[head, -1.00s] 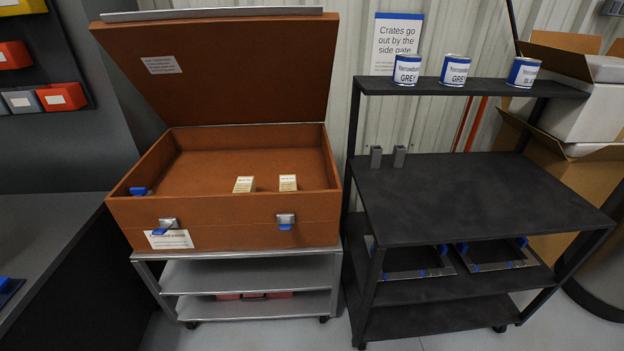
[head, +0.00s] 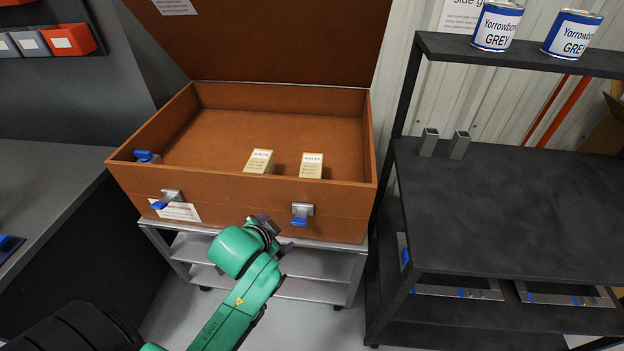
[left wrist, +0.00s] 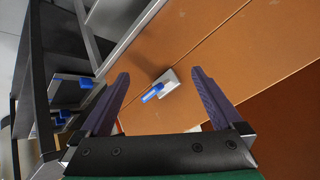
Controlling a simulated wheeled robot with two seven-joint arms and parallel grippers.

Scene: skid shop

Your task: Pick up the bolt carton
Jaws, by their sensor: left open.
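Two small cream cartons stand inside the open brown case (head: 240,187), close to its front wall. The right carton (head: 311,165) has a label that seems to read "BOLTS". The left carton (head: 260,161) leans slightly, and its label is too small to read surely. My left gripper (head: 275,222) is in front of the case's front wall, below the cartons and apart from them. In the left wrist view its purple fingers (left wrist: 160,73) are spread with nothing held, and a latch with a blue tab (left wrist: 160,86) shows between them. No carton shows clearly there. My right gripper is not in view.
The case stands on a grey cart (head: 310,262), its lid (head: 280,40) raised behind. Latches (head: 301,213) stick out from its front. A black rack (head: 510,200) at right carries cans (head: 497,25) and two metal tube pieces (head: 459,145). The case's middle floor is clear.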

